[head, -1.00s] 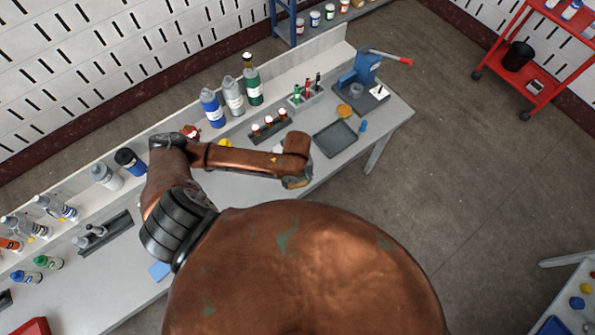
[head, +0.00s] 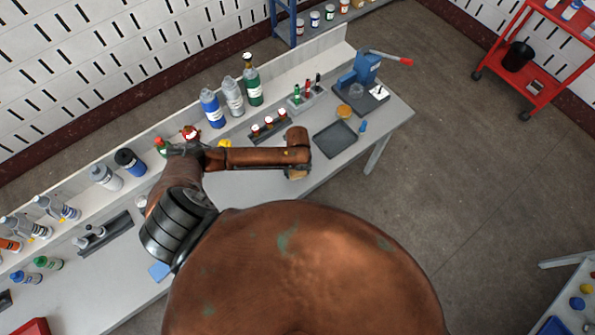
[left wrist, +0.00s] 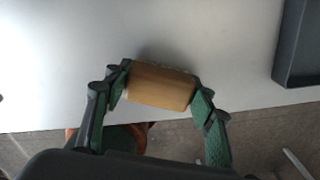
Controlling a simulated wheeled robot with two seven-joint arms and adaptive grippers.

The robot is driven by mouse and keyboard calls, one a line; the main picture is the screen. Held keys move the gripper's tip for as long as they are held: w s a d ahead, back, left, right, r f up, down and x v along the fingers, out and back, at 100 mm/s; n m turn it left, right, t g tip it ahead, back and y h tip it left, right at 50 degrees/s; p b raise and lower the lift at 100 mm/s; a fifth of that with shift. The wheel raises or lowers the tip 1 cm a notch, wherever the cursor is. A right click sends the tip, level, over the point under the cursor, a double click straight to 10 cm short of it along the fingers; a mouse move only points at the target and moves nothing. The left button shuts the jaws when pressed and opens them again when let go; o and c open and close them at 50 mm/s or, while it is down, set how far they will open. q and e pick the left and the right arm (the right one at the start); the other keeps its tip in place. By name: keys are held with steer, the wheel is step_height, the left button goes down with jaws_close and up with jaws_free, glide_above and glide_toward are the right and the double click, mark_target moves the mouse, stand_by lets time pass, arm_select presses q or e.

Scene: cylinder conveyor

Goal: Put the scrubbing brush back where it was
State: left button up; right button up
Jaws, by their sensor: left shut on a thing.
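My left gripper (left wrist: 160,90) is shut on the scrubbing brush (left wrist: 160,86), a tan block seen between its two green-padded fingers in the left wrist view. The brush lies crosswise and slightly tilted in that picture, over the front edge of the pale workbench (left wrist: 200,30). In the head view the brush (head: 296,173) shows as a small tan patch under the end of my left arm, near the bench's front edge. I cannot tell whether it touches the bench. My right gripper is not in view.
A dark empty tray (head: 335,139) lies just right of the gripper. Blue, grey and green bottles (head: 233,97) line the back, and a blue press (head: 364,70) stands farther right. Bare bench shows beside the brush.

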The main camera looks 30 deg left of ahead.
arm_select(q)
steer(key=shift+f, duration=0.1)
steer(key=o, duration=1.1)
step_height(320, 180, up, 12)
